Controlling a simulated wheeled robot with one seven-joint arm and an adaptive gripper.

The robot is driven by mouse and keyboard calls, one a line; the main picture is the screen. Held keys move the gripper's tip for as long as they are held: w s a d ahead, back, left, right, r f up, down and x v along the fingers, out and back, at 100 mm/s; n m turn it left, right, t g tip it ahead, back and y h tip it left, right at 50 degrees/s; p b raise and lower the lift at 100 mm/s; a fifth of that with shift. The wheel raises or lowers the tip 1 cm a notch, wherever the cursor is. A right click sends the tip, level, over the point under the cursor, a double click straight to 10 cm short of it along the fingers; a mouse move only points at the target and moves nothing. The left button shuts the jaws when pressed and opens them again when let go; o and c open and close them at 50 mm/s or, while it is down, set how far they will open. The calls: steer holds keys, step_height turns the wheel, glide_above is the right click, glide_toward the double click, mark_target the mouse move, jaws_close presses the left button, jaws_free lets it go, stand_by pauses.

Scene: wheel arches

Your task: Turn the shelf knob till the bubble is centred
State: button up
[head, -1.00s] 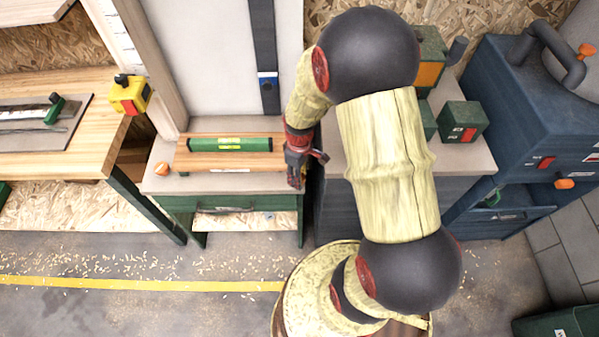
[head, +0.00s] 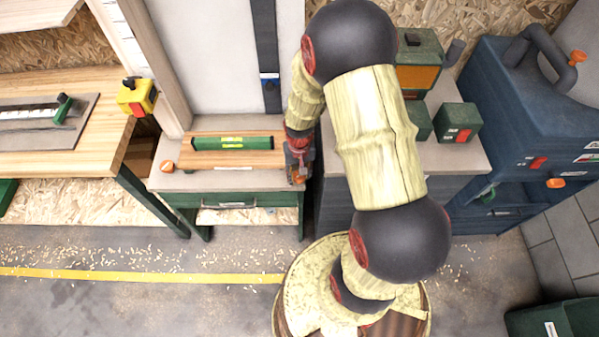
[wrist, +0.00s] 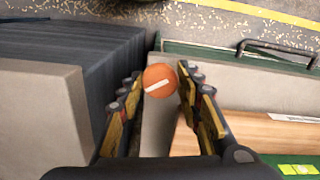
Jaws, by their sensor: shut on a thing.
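The wooden shelf (head: 240,160) carries a green spirit level (head: 232,143) with yellow-green vials. Part of the level also shows in the wrist view (wrist: 298,169); the bubble is too small to make out in either view. An orange round knob (wrist: 158,80) with a white line sits at the shelf's right end. The line slants up to the right in the wrist view. My gripper (wrist: 162,76) is shut on this knob, one finger on each side. In the head view my gripper (head: 298,175) is at the shelf's right end and largely covers the knob.
A second orange knob (head: 167,167) is at the shelf's left end. A dark cabinet (wrist: 100,70) stands close beside my gripper. A grey-topped bench with green boxes (head: 457,122) is to the right. A wooden workbench (head: 60,150) is to the left.

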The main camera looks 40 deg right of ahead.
steer(key=shift+m, duration=0.6)
steer(key=o, duration=1.1)
steer(key=shift+o, duration=0.3)
steer(key=shift+r, duration=0.1)
step_height(320, 180, up, 12)
